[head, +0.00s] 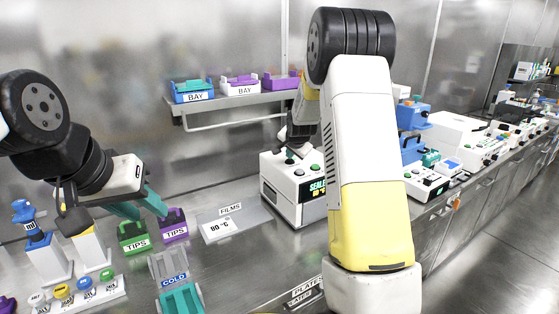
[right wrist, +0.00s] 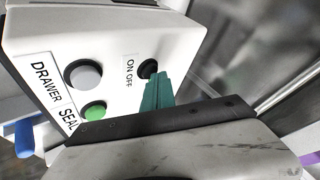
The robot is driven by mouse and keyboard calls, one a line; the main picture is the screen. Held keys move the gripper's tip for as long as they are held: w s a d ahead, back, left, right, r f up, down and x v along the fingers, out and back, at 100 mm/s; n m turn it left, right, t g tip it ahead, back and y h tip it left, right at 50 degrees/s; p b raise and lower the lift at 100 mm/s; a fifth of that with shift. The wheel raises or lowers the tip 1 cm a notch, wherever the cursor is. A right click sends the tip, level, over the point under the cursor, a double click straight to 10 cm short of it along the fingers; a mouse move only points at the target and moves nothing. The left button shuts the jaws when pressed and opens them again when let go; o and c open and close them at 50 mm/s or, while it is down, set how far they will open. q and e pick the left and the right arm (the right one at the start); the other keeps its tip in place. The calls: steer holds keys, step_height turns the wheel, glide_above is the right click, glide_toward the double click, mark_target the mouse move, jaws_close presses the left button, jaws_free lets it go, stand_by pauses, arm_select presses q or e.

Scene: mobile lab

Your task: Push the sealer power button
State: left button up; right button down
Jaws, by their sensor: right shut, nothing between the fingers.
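The sealer is a white box (head: 279,177) on the bench, with a dark front display partly hidden by my right arm. In the right wrist view its top panel (right wrist: 110,45) shows the dark ON OFF power button (right wrist: 147,68), a grey DRAWER button (right wrist: 83,74) and a green SEAL button (right wrist: 94,110). My right gripper (right wrist: 161,78) is shut and empty, its teal fingertips right at the power button and overlapping its edge; I cannot tell whether they touch. It also shows above the sealer's back in the head view (head: 290,158). My left gripper (head: 143,208) is open and empty, above the bench at left.
A FILMS plate (head: 228,223) lies left of the sealer. Green (head: 133,237) and purple (head: 173,224) TIPS boxes and a COLD rack (head: 172,268) stand near my left gripper. A shelf with BAY trays (head: 240,86) hangs behind. Other devices (head: 428,184) stand to the right.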

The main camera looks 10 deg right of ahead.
mark_target(290, 161)
stand_by(0.4)
steer(key=shift+r, duration=0.7)
steer(key=shift+r, duration=0.1)
steer(key=shift+r, duration=2.9)
steer(key=s+a+r+n+y, duration=0.15)
steer(key=s+r, duration=0.45)
steer(key=s, duration=0.6)
steer(key=s+a+n+g, duration=0.1)
steer(key=s+a+n, duration=0.2)
steer(key=s, duration=1.2)
steer(key=s+a+n+g+y, duration=0.1)
steer(key=s+a+n, duration=0.2)
steer(key=s, duration=1.2)
steer(key=n, duration=0.2)
steer(key=shift+a+f+n+g, duration=0.15)
steer(key=shift+f+n+g, duration=0.1)
steer(key=shift+n+g, duration=0.15)
steer(key=shift+y, duration=0.25)
